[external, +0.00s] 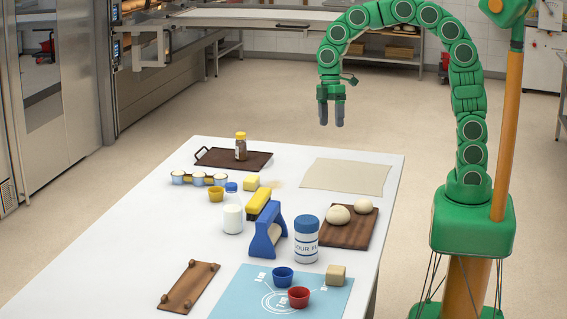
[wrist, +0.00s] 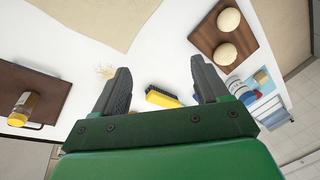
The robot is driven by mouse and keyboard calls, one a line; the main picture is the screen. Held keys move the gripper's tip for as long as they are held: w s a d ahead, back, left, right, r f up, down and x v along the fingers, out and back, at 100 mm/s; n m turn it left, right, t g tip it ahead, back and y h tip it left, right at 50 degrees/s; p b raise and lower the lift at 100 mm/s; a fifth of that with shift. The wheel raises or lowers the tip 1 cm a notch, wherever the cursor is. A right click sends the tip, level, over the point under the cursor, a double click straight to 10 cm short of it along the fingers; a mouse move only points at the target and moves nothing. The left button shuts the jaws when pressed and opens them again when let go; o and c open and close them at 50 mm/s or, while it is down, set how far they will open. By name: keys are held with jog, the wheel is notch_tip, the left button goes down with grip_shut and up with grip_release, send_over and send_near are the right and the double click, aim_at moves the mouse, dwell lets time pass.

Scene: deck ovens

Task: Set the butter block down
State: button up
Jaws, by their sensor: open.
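A small pale yellow block (external: 251,183), which looks like the butter block, lies on the white table (external: 150,235) near the egg holder. The yellow block cannot be made out there; the gripper body covers part of the table. A tan block (external: 336,275) sits on the blue mat (external: 235,299).
A dark tray (external: 215,157) holds a jar (external: 241,147). Dough balls rest on a wooden board (external: 345,236). A beige cloth (external: 345,176) lies flat and empty.

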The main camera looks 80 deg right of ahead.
jog(key=s+d+f+m+h, duration=0.1)
jog(key=s+d+m, duration=0.1)
jog(key=s, duration=0.8)
jog(key=s+d+f+m, duration=0.1)
jog(key=s+m, duration=0.3)
jog(key=s, duration=0.6)
jog(key=s+d+f+m+h, duration=0.1)
jog(key=s+d+m, duration=0.3)
jog(key=s, duration=0.6)
jog(key=shift+s+g+h, duration=0.3)
jog(key=shift+s+g, duration=0.05)
jog(key=shift+g, duration=0.05)
